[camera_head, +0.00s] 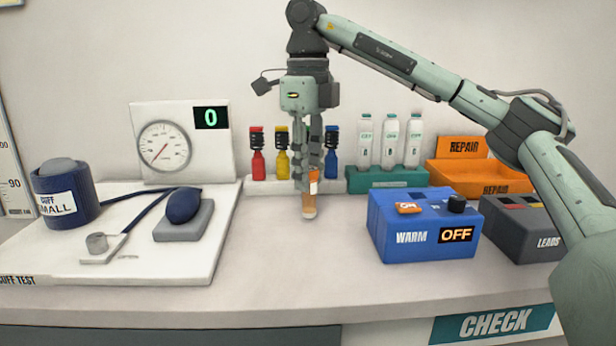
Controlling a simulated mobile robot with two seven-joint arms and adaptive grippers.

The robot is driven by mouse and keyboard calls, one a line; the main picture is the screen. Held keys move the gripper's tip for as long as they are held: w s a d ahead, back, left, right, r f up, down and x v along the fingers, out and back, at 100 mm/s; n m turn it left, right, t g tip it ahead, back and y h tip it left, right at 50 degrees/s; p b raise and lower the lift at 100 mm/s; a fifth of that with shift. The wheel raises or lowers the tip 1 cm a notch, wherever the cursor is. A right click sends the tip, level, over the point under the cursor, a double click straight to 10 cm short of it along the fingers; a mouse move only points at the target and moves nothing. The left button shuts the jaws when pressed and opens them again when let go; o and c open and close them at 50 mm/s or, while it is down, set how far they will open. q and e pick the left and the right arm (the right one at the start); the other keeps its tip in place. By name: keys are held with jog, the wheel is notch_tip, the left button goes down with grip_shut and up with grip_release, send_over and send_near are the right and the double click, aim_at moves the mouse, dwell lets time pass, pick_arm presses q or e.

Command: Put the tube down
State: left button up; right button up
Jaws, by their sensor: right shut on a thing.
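My right gripper (313,172) points straight down over the middle of the counter, shut on a small tube (309,206). My left gripper is not in view.
A blue WARM box (390,233) showing OFF stands to the right of the tube. Behind are colored bottles in a white rack (265,186), a green rack (385,180) with clear tubes and an orange REPAIR bin (490,178). A cuff test board (222,215) lies left. The counter in front is clear.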

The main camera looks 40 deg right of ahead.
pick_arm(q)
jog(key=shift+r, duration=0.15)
pick_arm(e)
jog(key=shift+f, duration=0.15)
jog(key=o, duration=0.5)
jog(key=shift+f, duration=0.1)
jog(key=o, duration=0.4)
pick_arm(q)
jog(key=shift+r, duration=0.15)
pick_arm(e)
jog(key=shift+o, duration=0.2)
